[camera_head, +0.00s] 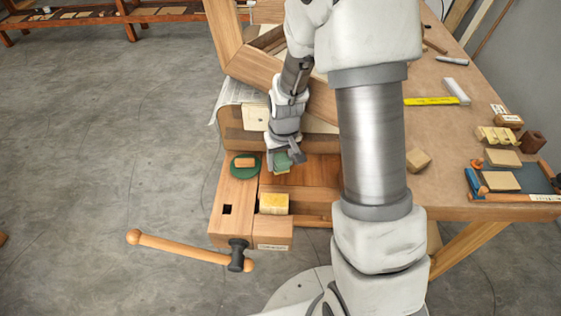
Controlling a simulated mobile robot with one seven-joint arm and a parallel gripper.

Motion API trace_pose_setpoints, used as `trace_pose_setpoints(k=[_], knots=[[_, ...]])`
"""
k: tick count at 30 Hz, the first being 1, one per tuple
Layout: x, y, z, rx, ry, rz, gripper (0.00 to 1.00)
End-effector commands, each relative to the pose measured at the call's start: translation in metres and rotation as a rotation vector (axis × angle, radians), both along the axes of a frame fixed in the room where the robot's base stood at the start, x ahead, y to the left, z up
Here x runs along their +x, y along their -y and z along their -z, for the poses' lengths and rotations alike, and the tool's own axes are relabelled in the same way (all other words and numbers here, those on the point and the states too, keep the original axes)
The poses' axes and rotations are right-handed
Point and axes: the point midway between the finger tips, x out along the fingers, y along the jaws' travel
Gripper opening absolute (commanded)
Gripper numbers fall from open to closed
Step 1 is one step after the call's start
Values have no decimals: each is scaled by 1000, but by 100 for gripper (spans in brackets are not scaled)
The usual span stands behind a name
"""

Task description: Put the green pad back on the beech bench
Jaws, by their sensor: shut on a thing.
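My gripper (286,160) is shut on a small green pad (282,163), with a pale yellowish layer showing at its lower edge. The gripper hides part of the pad. The pad is over the wooden bench with a vise (235,194), which I take for the beech bench. I cannot tell whether the pad touches the bench top. A round green disc (237,172) with a small wooden block on it lies on the bench, left of my gripper.
A yellow block (273,204) sits nearer on the bench. The vise handle (180,247) sticks out low left. A bent wooden frame (252,66) stands behind my gripper. The brown table (450,150) at right holds blocks, a yellow strip (430,101) and tools.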

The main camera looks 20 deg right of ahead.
Motion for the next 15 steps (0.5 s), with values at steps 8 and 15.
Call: trace_pose_setpoints(k=[8,15], knots=[[4,1,13,0,1,0,10],[4,1,16,0,1,0,10]])
